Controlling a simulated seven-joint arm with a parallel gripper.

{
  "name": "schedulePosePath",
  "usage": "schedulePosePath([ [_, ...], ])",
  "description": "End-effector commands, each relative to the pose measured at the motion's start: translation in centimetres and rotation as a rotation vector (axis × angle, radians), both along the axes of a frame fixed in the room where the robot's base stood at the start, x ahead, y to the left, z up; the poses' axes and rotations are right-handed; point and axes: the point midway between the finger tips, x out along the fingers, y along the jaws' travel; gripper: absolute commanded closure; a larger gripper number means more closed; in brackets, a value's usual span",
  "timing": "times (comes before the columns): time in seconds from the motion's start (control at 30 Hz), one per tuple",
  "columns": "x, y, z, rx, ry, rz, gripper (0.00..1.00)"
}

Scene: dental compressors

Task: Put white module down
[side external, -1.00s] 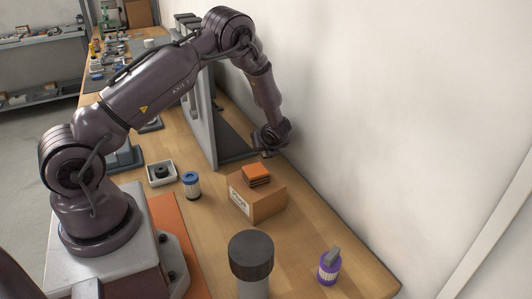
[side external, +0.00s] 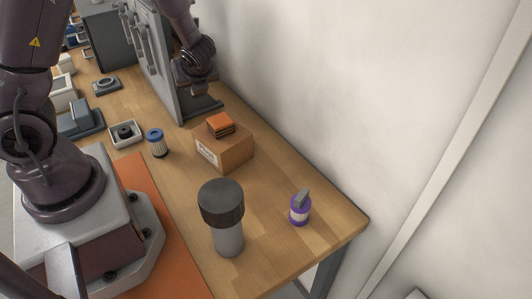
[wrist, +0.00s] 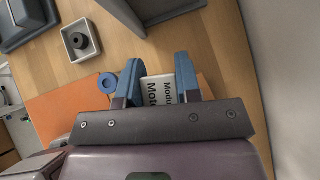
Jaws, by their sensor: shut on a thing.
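My gripper (wrist: 158,82) has two blue fingers in the wrist view, shut on a white module (wrist: 158,90) with black lettering. The fingers are on either side of it. In the side view my gripper (side external: 195,85) is above the bench, beside the grey upright panel and behind the cardboard box. The module cannot be made out there; the gripper is dark and small.
A cardboard box (side external: 228,152) carries an orange block (side external: 220,122). The grey panel (side external: 160,70) is close. Bare wood (side external: 270,190) lies at right.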

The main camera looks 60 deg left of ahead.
Motion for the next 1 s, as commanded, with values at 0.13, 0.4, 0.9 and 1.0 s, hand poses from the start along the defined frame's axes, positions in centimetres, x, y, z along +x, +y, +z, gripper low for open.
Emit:
schedulePosePath([
  [0.13,0.1,0.0,2.1,0.001,-0.005,0.001,0.92],
  [0.4,3.7,-4.2,2.2,0.003,0.002,-0.146,0.92],
  [0.9,10.1,-18.2,2.2,0.002,0.002,-0.528,0.92],
  [1.0,10.5,-20.2,2.2,0.001,0.001,-0.576,0.92],
])
